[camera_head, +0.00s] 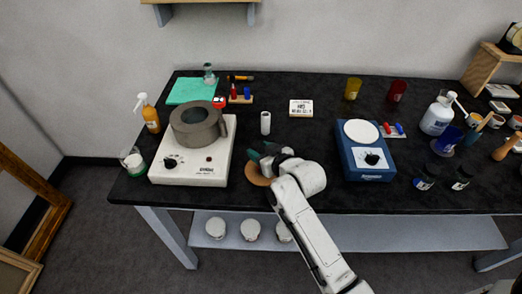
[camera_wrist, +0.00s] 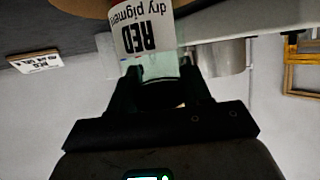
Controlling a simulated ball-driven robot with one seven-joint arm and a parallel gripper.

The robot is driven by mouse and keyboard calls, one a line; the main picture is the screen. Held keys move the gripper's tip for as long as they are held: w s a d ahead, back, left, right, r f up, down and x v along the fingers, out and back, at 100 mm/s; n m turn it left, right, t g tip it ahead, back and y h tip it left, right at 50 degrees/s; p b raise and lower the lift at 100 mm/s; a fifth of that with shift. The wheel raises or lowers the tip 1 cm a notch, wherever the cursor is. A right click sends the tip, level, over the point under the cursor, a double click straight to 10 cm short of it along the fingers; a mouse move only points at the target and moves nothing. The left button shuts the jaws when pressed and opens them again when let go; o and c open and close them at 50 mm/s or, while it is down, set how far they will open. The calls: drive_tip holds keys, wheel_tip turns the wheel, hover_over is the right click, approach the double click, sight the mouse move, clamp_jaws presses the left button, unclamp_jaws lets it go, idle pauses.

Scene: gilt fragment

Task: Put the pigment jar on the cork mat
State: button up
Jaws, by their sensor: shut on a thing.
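In the head view the jar is mostly hidden by my gripper. The round brown cork mat (camera_head: 259,178) lies under and beside my gripper, partly covered by it. A brown edge of the mat (camera_wrist: 75,4) shows beyond the jar in the wrist view. I cannot tell whether the jar touches the mat.
A white hotplate (camera_head: 188,163) with a grey pot (camera_head: 199,132) stands left of the mat. A blue scale (camera_head: 368,165) stands to the right. A small white cylinder (camera_head: 265,122) and a lettered card (camera_head: 301,108) are behind. Table between mat and scale is mostly clear.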

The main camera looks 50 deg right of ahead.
drive_tip(key=o, duration=1.2)
drive_tip(key=shift+c, duration=0.2)
drive_tip(key=shift+r, duration=0.2)
drive_tip(key=shift+s+a, duration=0.1)
drive_tip(key=shift+s, duration=0.2)
drive_tip(key=b+v, duration=0.1)
drive_tip(key=v, duration=1)
drive_tip(key=s+a+f+n+g+y, duration=0.1)
drive_tip(key=s+a+f+g, duration=0.5)
drive_tip(key=s, duration=0.2)
drive_tip(key=s+a+f+n+g+y, duration=0.1)
drive_tip(key=s+a+f+g+y, duration=0.1)
drive_tip(key=s+a+f+g, duration=0.4)
drive_tip(key=s, duration=0.2)
drive_tip(key=shift+s+f+n+y, duration=0.3)
